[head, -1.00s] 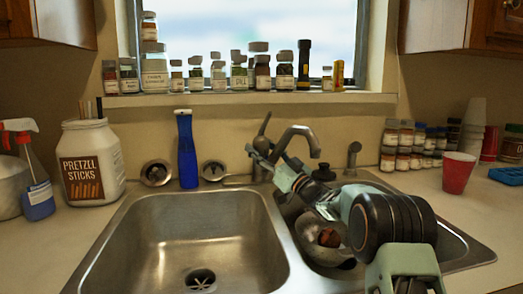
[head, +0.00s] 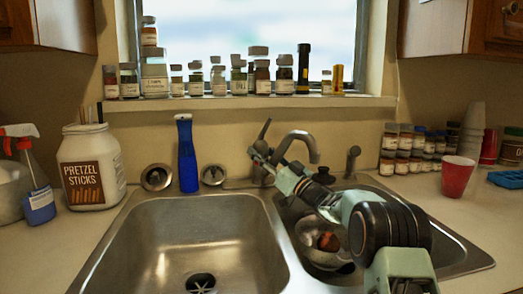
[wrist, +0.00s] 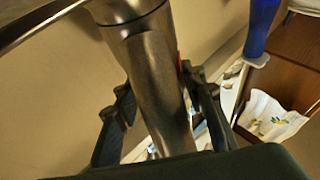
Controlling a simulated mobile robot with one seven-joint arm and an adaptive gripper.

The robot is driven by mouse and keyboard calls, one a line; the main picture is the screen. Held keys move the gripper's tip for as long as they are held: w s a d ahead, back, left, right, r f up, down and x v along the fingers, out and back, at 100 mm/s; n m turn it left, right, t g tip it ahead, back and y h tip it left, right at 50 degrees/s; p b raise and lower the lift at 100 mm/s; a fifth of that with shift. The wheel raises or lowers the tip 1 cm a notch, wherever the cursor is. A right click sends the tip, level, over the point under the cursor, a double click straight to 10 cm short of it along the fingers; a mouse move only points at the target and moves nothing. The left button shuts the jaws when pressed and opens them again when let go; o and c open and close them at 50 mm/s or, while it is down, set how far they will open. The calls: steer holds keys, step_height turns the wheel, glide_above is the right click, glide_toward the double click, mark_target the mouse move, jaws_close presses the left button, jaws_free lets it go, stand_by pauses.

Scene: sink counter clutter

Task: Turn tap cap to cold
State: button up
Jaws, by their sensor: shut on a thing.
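The metal tap stands behind the sinks. Its curved spout (head: 300,138) reaches to the right, and the thin lever of its cap (head: 265,129) points up, leaning slightly right. My gripper (head: 257,160) is at the tap body, just below the lever, reaching in from the right. In the wrist view a grey metal part of the tap (wrist: 155,85) passes between the two dark fingers of my gripper (wrist: 163,112), which are shut on it. The fingers hide part of the cap in the head view, and its exact contact is hard to see.
A blue-handled brush (head: 187,155) stands left of the tap; a small side spout (head: 351,160) stands to its right. A metal bowl (head: 310,246) lies in the right sink under my arm. The left sink (head: 190,235) is empty. Jars line the sill (head: 220,102).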

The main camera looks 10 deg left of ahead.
steer(key=shift+n+g+y, duration=0.4)
steer(key=shift+g+y, duration=0.1)
steer(key=shift+g, duration=0.1)
steer(key=o, duration=1.2)
steer(key=v, duration=1.2)
steer(key=shift+r, duration=0.15)
steer(key=shift+c, duration=0.2)
